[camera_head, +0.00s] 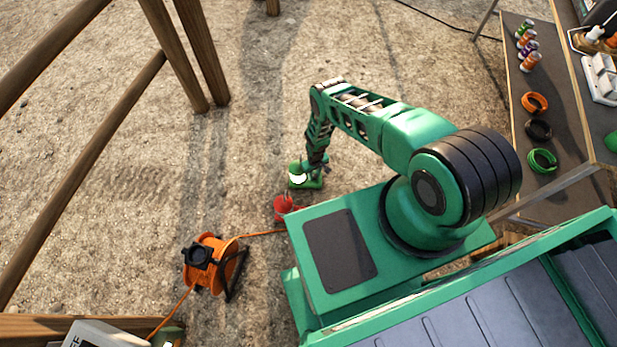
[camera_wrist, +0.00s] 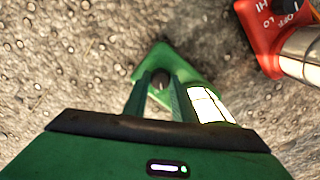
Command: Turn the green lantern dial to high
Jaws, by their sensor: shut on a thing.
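The green lantern (camera_head: 305,181) stands on the gravel ground in the head view, with its lamp lit white. In the wrist view the green lantern (camera_wrist: 182,64) lies right below my gripper, its lit panel to the right. My gripper (camera_wrist: 160,84) is shut on the small dark dial (camera_wrist: 161,79) on the lantern's top. The fingers flank the dial and partly hide it. No setting marks on the green lantern can be read. In the head view my gripper is mostly hidden by my own arm at the lantern.
A red lantern (camera_head: 284,207) stands close by; its dial marked OFF, LO and HI shows in the wrist view (camera_wrist: 275,25). An orange cable reel (camera_head: 205,263) stands front left. Wooden rails are at left, a tailgate shelf (camera_head: 537,110) with coils and cans at right. Open gravel lies beyond.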

